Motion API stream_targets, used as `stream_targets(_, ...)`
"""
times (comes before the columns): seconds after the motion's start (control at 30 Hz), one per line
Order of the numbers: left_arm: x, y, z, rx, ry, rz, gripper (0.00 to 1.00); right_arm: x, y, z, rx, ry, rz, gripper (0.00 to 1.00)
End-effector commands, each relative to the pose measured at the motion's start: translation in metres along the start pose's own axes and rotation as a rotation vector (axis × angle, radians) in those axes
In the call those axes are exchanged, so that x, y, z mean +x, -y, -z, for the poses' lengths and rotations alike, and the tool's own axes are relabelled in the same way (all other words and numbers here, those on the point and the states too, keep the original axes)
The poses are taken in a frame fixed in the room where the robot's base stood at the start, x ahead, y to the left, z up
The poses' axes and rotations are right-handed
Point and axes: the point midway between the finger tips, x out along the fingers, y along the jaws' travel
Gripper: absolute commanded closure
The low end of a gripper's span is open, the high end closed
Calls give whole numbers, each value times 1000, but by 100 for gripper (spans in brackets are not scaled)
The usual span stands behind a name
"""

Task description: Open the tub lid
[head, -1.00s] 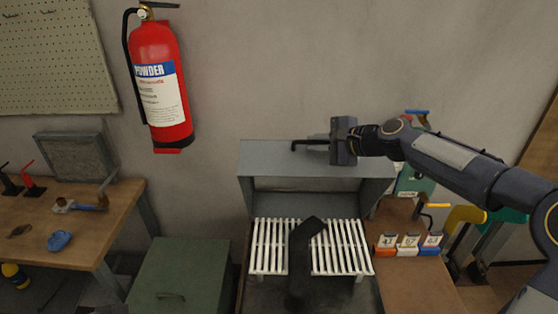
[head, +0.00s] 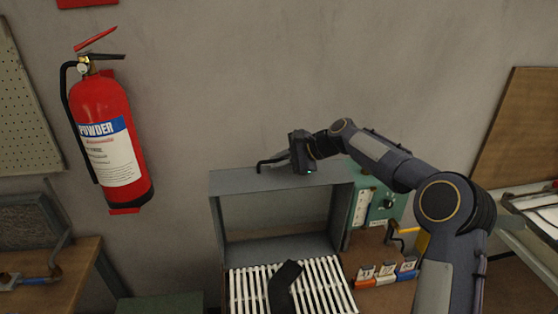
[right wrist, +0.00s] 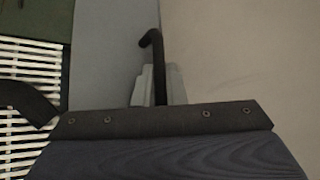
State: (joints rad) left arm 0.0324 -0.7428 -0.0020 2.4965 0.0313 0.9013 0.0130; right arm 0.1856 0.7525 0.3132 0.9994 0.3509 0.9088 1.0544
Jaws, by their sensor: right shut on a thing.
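A green tub (head: 160,306) shows only as a strip of its lid at the bottom edge of the head view. A green surface also shows at the top left of the right wrist view. My right gripper (head: 298,160) is shut on a black hooked rod (head: 270,162), which sticks out to the left with its end bent. It is at the back of the grey frame's top, right of and above the tub in the picture. In the right wrist view the rod (right wrist: 158,65) rises between the pale fingertips. My left gripper is not in view.
A grey open frame (head: 228,184) stands behind white slats (head: 320,285) with a black sock (head: 282,288) on them. A red fire extinguisher (head: 105,135) hangs on the wall. Small numbered holders (head: 385,273) and a green box (head: 380,195) are at the right.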

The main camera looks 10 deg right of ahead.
Motion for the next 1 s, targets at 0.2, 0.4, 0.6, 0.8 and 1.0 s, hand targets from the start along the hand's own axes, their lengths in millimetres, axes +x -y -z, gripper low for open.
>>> stream_targets(0.2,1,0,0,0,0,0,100,4,-6,2,2,2,-16,83)
stream_targets(0.4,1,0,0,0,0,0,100,3,-5,2,2,1,-13,80)
stream_targets(0.6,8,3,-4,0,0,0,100,-17,-4,3,1,-1,-6,80)
stream_targets(0.8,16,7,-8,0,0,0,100,-53,-4,3,1,-2,-6,80)
stream_targets(1.0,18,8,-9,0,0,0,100,-74,-3,2,1,1,-8,80)
